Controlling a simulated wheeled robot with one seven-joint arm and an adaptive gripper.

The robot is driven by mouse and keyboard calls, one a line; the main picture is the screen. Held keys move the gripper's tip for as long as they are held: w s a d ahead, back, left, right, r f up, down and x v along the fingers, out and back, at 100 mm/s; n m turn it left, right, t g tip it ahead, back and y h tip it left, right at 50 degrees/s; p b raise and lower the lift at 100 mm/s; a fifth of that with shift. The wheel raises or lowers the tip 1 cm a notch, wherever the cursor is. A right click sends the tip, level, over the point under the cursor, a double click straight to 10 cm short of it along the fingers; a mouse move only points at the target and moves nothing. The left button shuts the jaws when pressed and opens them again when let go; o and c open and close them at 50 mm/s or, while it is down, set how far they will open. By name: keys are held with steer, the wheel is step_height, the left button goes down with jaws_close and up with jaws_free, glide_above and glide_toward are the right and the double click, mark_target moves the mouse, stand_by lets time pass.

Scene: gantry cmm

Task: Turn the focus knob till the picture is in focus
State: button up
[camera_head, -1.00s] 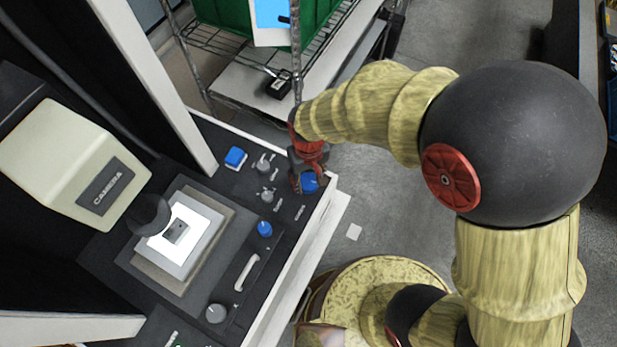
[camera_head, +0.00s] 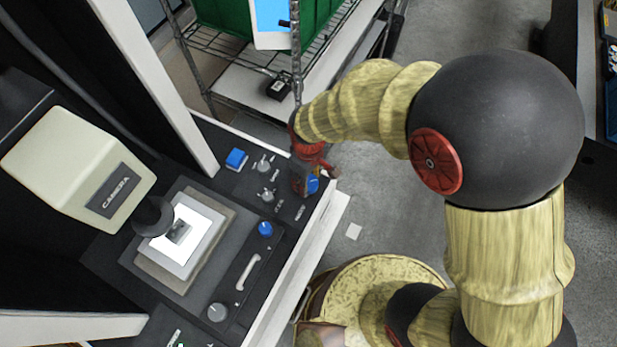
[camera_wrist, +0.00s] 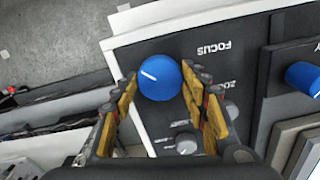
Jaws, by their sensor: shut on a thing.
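The blue focus knob (camera_head: 313,185) stands at the right corner of the black control panel (camera_head: 285,222), partly hidden by my gripper (camera_head: 306,178) in the head view. In the wrist view the round knob (camera_wrist: 160,85) sits between the two yellow-padded fingers of my gripper (camera_wrist: 161,80), which is shut on it. A short white line marks the knob's top. The printed word FOCUS shows upside down beside it. No focus picture can be made out in these views.
A camera head (camera_head: 80,168) overhangs the lit stage (camera_head: 205,240). A wire shelf (camera_head: 235,95) stands behind; open floor lies right.

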mark_target(309, 182)
steer(key=shift+n, duration=0.9)
steer(key=o, duration=1.1)
steer(key=shift+c, duration=0.2)
steer(key=shift+o, duration=0.5)
step_height(309, 182, up, 12)
